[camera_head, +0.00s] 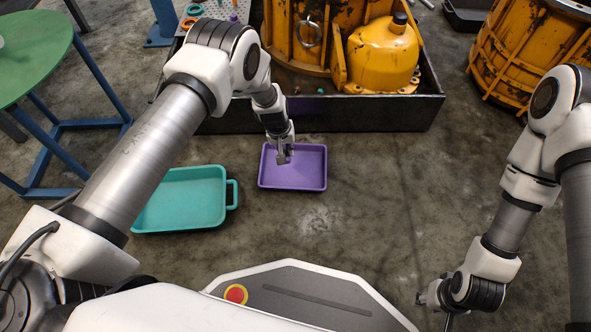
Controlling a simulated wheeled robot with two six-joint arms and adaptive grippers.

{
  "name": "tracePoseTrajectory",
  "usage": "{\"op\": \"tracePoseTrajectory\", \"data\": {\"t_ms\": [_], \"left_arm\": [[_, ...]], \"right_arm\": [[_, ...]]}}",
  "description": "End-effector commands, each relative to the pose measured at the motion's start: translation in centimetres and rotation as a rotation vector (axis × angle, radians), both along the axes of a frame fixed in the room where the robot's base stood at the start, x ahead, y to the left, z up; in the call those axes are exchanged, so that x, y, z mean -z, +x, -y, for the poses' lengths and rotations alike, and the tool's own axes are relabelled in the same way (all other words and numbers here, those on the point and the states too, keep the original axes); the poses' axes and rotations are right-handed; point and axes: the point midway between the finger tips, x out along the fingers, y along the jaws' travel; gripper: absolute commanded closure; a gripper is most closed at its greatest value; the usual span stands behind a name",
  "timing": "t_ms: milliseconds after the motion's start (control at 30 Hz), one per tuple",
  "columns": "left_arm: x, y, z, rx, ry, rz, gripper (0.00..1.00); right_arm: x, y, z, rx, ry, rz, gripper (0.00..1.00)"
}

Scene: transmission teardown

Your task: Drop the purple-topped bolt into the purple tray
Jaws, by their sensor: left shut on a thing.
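The purple tray (308,180) lies on the floor in front of a black bin. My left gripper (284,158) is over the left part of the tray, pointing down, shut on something. The thing between its fingers is too small to make out, and I cannot see a purple top there. Several small coloured-topped pieces, one of them purple (234,18), stand on a surface at the top, partly behind my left arm. My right gripper (424,298) is low at the right, away from the tray; its fingers are too small and turned to judge.
A teal tray (226,195) with handles lies left of the purple tray. A black bin (400,120) with yellow transmission housing (382,55) stands behind. A green round table (30,50) is at left, a yellow casing (530,50) at right. The floor right of the purple tray is clear.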

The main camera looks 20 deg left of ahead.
Motion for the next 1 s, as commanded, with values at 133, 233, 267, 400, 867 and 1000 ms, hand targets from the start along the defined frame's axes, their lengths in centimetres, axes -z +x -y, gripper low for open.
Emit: {"op": "tracePoseTrajectory", "data": {"t_ms": [133,233,267,400,867,1000], "left_arm": [[-0.1,0.0,0.0,0.000,0.000,0.001,1.00],[-0.1,0.0,0.0,0.000,0.000,0.001,0.75],[-0.1,0.0,0.0,0.000,0.000,0.001,0.64],[-0.1,0.0,0.0,0.000,0.000,0.001,0.59],[-4.7,-0.4,-0.5,0.001,0.001,0.003,0.59],[-8.3,-0.9,-0.9,0.000,0.001,0.003,0.59]], "right_arm": [[-0.1,0.0,0.0,0.000,0.000,0.001,0.60],[-0.1,0.0,0.0,0.000,0.000,0.001,0.60],[-0.1,0.0,0.0,0.000,0.000,0.001,0.60],[-0.1,0.0,0.0,0.000,0.000,0.001,0.60],[-0.1,0.0,0.0,0.000,0.000,0.000,0.60],[-0.1,0.0,0.0,0.000,0.000,0.000,0.60]]}}
